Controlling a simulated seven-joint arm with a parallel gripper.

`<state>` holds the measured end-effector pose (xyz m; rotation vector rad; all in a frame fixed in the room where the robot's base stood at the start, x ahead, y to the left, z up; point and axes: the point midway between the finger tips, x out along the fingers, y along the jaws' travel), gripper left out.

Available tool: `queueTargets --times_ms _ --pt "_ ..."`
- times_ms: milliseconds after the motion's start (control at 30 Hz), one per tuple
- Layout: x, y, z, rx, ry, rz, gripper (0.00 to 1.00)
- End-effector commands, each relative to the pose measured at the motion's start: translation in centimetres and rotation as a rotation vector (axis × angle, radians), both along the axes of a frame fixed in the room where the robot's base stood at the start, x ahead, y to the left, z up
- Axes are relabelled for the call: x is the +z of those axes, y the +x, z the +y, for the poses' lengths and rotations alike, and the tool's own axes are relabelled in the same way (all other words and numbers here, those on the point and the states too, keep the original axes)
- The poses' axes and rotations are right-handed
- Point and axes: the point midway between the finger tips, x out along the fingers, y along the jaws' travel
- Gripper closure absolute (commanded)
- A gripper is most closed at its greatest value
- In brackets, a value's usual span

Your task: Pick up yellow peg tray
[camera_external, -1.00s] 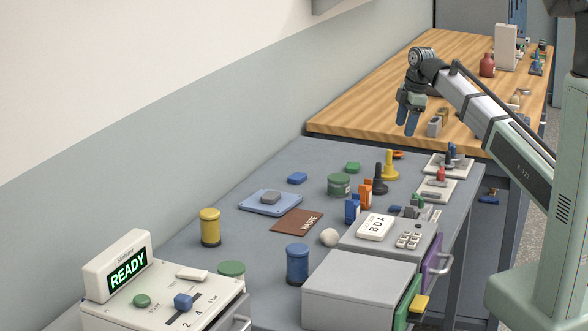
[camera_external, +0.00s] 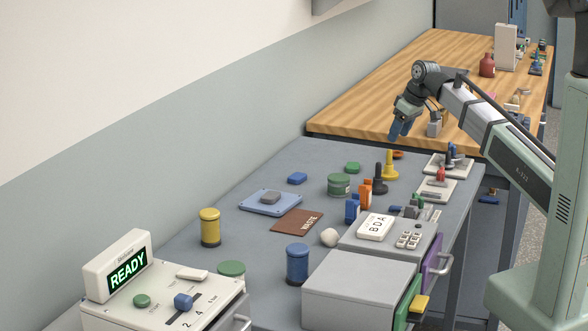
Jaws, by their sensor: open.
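A yellow peg on a round yellow base (camera_external: 390,168) stands upright on the grey table, right of its middle toward the far end. It is the only yellow peg-shaped thing I can make out, and its base is small in view. My gripper (camera_external: 400,131) is open and empty. It hangs above and slightly right of the yellow peg in the picture, clear of it, with its blue fingers pointing down and to the left.
A black peg on a base (camera_external: 379,182) stands close in front of the yellow one. An orange ring (camera_external: 397,154) lies behind it. A green round container (camera_external: 339,185) and orange blocks (camera_external: 366,193) are nearby. White trays (camera_external: 437,189) line the right edge.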

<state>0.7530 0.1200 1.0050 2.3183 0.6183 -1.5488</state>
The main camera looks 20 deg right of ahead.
Motion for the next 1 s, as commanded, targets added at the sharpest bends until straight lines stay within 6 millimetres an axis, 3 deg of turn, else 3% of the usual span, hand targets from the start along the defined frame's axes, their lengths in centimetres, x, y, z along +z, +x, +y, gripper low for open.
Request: queueTargets --times_ms 300,767,1000 --pt "-4.1 1.5 0.9 0.002 -0.002 0.001 0.42" --pt "-6.2 2.3 1.2 0.003 -0.001 0.0 0.42" --pt "-8.6 3.3 1.5 0.003 -0.001 0.002 0.42"
